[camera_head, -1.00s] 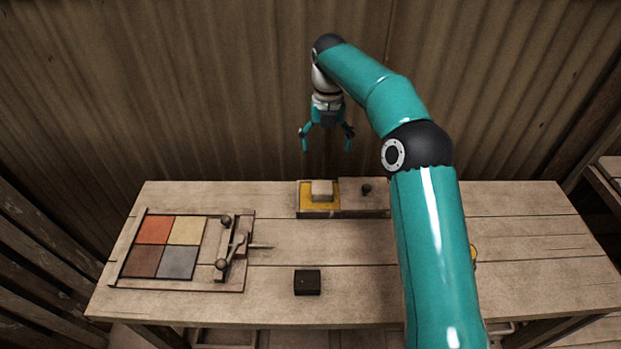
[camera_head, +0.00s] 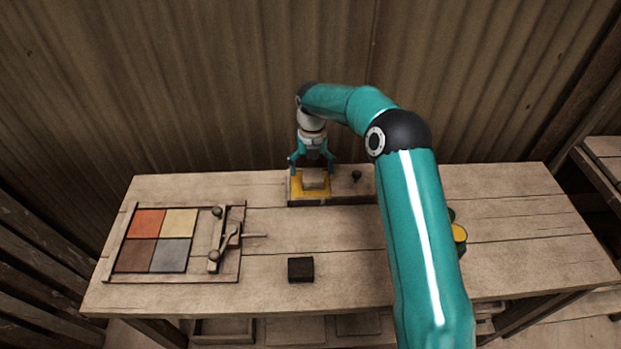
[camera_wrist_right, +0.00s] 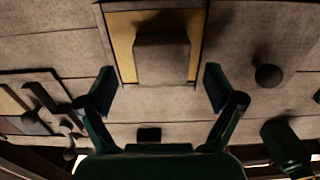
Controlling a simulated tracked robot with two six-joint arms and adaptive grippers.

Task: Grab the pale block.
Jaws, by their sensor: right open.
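The pale block (camera_head: 314,179) sits on a yellow pad (camera_head: 311,195) in a shallow tray at the back middle of the table. In the right wrist view the block (camera_wrist_right: 162,60) lies ahead, between the lines of the two fingers. My right gripper (camera_head: 312,168) is open, with its fingers spread to either side of the block from above. In the wrist view the gripper (camera_wrist_right: 159,90) holds nothing. Whether the fingertips are level with the block is hard to tell. My left gripper is out of view.
A press frame (camera_head: 118,240) with four-coloured tiles and a lever (camera_head: 226,236) stands at the left. A dark block (camera_head: 301,269) lies at the front middle. A dark knob (camera_head: 356,176) stands right of the pad. My right arm hides part of the table's right side.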

